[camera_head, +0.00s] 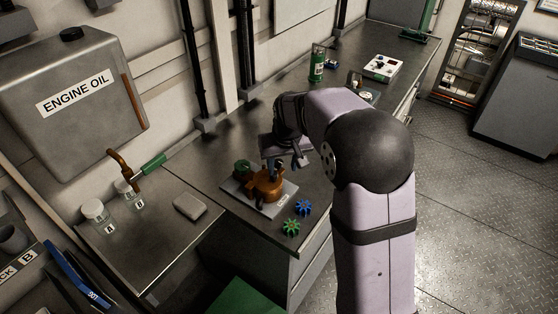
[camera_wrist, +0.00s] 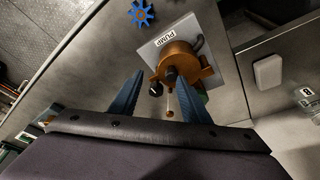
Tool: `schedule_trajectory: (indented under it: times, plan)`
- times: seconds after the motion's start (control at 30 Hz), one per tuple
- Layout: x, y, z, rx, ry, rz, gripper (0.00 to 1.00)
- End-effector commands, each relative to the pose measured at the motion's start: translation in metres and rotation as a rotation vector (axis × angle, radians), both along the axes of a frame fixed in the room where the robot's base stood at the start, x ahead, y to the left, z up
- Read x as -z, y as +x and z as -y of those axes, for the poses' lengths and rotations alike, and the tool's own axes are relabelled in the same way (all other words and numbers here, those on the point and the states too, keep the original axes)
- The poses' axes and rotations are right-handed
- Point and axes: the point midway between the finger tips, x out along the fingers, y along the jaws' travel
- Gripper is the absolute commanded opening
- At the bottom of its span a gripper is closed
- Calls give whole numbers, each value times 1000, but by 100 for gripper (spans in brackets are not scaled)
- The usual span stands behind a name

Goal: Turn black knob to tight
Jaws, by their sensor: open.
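The copper-coloured pump (camera_head: 265,186) stands on a pale plate marked PUMP (camera_head: 283,199) on the bench. In the wrist view, the pump body (camera_wrist: 180,58) shows just ahead of my fingers. A small black knob (camera_wrist: 155,89) sticks out from the pump's side in that view, near my left-hand finger. My gripper (camera_head: 284,163) is over the pump, and its two blue fingers are spread apart in the wrist view (camera_wrist: 160,84). Nothing is clearly held between them. In the head view the black knob cannot be made out. No tight marking is readable.
A green handwheel (camera_head: 291,227) and a blue handwheel (camera_head: 304,207) lie in front of the plate. A green part (camera_head: 242,167) is at the pump's back left. A grey block (camera_head: 190,205) and lidded jars (camera_head: 97,214) stand left. The bench behind has free room.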

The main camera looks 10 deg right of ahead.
Motion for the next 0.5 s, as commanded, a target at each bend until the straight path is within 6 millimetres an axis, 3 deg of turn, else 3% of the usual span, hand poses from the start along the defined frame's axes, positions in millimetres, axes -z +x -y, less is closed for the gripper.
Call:
schedule_trajectory:
  times: [0.03,0.17,0.5]
  plan:
    - [-14,14,0,4,2,38,43]
    - [-34,32,-1,22,10,94,43]
    - [-26,34,-1,50,18,91,43]
